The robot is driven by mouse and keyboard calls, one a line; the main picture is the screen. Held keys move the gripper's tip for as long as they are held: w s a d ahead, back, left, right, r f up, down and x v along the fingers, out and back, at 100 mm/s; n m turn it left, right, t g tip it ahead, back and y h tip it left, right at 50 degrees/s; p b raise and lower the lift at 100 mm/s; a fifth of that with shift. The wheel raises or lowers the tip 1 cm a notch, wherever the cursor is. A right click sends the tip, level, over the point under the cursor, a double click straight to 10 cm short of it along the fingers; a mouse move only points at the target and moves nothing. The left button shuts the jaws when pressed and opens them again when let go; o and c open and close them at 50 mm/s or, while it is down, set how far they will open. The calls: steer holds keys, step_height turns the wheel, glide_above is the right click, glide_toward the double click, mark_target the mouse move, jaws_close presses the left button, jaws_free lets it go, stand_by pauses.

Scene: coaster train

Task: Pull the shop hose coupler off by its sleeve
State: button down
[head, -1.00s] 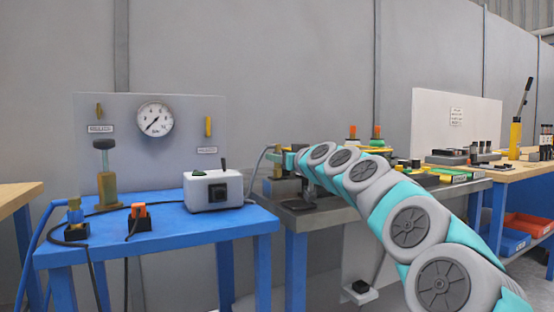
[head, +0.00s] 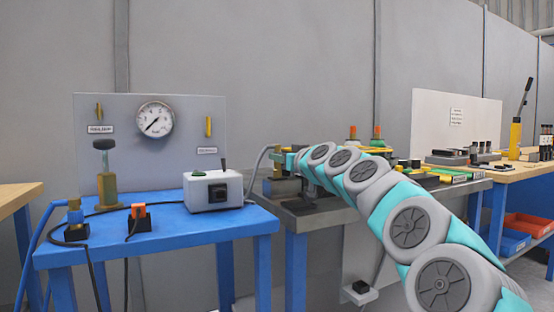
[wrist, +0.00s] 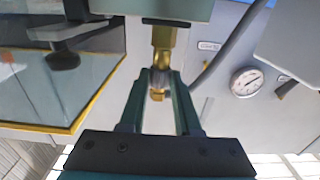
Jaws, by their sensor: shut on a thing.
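The hose coupler (wrist: 160,80) shows in the wrist view, with a silvery sleeve and a brass end, in line below a brass fitting (wrist: 162,42). My gripper (wrist: 161,76) has its two dark green fingers on either side of the sleeve and is shut on it. The coupler and brass fitting look joined, with no clear gap. In the head view my gripper (head: 290,160) is small, at the left end of the grey bench, and the fingers' hold is hard to make out there. A grey hose (head: 256,163) curves up beside it.
A blue table (head: 180,222) at the left holds a white control box (head: 213,190), a black cable and orange and blue plugs. A pressure gauge (head: 154,119) is on the panel behind. The grey bench (head: 320,218) carries fittings close around my gripper.

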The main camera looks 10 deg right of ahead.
steer(key=shift+r, duration=0.55)
stand_by(0.4)
steer(key=shift+r+p, duration=1.6)
steer(key=shift+r, duration=0.9)
